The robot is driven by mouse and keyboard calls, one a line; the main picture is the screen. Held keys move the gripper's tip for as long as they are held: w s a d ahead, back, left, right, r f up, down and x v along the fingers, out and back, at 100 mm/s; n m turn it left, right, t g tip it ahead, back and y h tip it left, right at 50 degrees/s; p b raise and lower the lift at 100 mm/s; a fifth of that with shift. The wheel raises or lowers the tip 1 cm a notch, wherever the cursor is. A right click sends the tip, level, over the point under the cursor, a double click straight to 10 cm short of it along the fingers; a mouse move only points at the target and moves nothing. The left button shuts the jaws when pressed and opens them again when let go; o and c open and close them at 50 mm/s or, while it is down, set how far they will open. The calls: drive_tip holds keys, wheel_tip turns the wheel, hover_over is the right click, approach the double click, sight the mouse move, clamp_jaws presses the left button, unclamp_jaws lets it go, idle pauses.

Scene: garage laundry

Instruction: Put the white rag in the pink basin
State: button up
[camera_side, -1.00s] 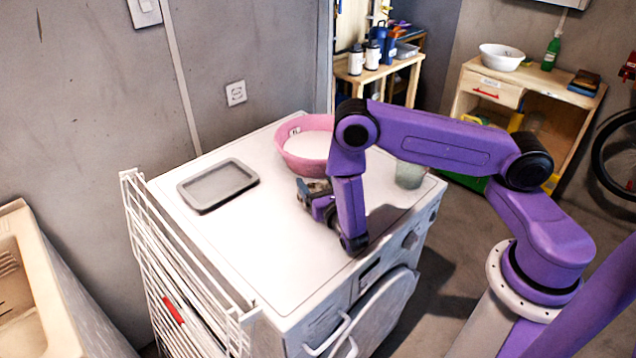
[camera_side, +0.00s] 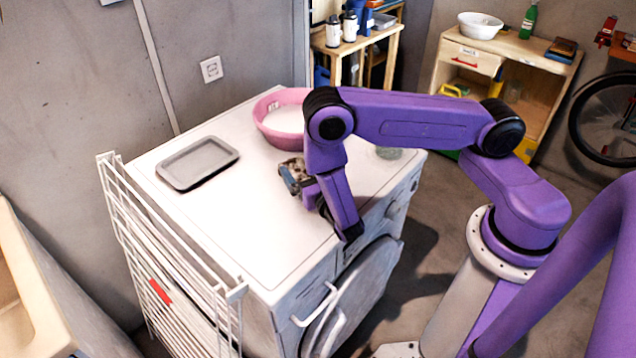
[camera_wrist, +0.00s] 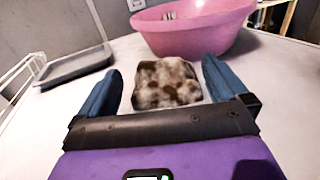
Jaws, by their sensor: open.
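The white rag (camera_wrist: 166,84) is a small crumpled cloth with brown stains, lying on the white washing machine top (camera_side: 235,225). In the wrist view it lies between the two blue fingers of my gripper (camera_wrist: 162,72), with a gap on each side. In the side view my gripper (camera_side: 298,181) is low over the machine top, pointing left, and the rag (camera_side: 293,165) shows only partly behind it. The fingers are open. The pink basin (camera_wrist: 195,32) stands just beyond the rag. In the side view the basin (camera_side: 268,132) is behind my gripper, partly hidden by my arm.
A grey tray (camera_side: 197,163) lies on the machine top at left; it also shows in the wrist view (camera_wrist: 75,65). A white drying rack (camera_side: 165,250) stands against the machine's left side. A translucent cup (camera_side: 388,153) is mostly hidden behind my arm. The front left top is clear.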

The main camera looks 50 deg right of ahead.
drive_tip(key=v, duration=0.7)
drive_tip(key=shift+d+r+m+h, duration=0.2)
drive_tip(key=shift+r+m+h, duration=0.2)
drive_tip(key=shift+r, duration=0.1)
drive_tip(key=s+d+r+m+g+h, duration=0.4)
drive_tip(key=s+d+r+m+g, duration=0.3)
drive_tip(key=r+m+g, duration=0.4)
drive_tip(key=s+a+r+m+g+y, duration=0.2)
drive_tip(key=s+m+y, duration=0.1)
drive_tip(key=s+y, duration=0.2)
drive_tip(key=s+a+r+m+g+y, duration=0.2)
drive_tip(key=s+y, duration=0.4)
drive_tip(key=s, duration=0.3)
drive_tip(key=shift+s+a+r+m+g, duration=0.35)
drive_tip(key=shift+a+m+g, duration=0.4)
drive_tip(key=shift+m, duration=0.25)
drive_tip(key=shift+s+a+r+y, duration=0.2)
drive_tip(key=shift+s+a+y, duration=0.1)
drive_tip(key=shift+s+y, duration=0.15)
drive_tip(key=c, duration=0.4)
drive_tip(key=shift+w, duration=0.1)
